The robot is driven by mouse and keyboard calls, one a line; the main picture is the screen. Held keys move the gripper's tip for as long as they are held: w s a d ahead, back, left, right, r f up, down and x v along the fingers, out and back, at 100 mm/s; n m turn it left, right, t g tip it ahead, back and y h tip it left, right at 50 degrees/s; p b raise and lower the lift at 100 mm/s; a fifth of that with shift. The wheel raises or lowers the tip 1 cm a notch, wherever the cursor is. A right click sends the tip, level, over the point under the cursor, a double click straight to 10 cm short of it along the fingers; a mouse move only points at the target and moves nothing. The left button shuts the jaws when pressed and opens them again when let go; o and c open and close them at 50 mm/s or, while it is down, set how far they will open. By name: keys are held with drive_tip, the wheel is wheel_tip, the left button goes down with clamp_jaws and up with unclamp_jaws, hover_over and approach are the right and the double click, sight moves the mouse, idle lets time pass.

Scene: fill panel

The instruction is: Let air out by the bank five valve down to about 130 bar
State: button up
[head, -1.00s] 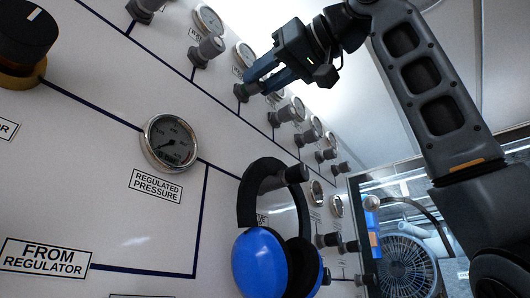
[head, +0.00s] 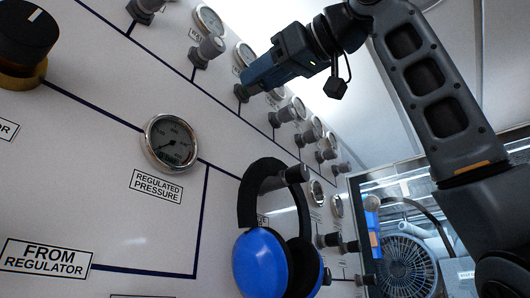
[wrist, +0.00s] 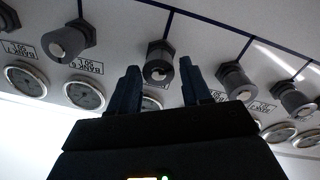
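My gripper (head: 247,79) reaches to the upper row of valves on the panel. In the wrist view its two fingers (wrist: 159,66) are apart, one on each side of a grey valve knob (wrist: 158,70), with a visible gap on both sides. The gauge (wrist: 151,103) by this knob is mostly hidden behind the gripper, and its reading cannot be made out. The knob's own label is mostly covered. The neighbour to its left has a label (wrist: 84,67) that seems to read BANK 6 50 L. In the head view the knob (head: 241,93) shows just below the fingertips.
Neighbouring knobs stand close on both sides, left (wrist: 66,42) and right (wrist: 236,82). Blue headphones (head: 262,262) hang on the panel below. A regulated pressure gauge (head: 171,141) and a large black knob (head: 28,35) are at left. A window with a fan (head: 405,265) is at lower right.

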drive_tip(key=shift+o, duration=0.9)
drive_tip(key=b+v, duration=0.2)
drive_tip(key=v, duration=0.5)
drive_tip(key=shift+s+d, duration=0.2)
drive_tip(key=shift+d, duration=0.15)
idle(6.0)
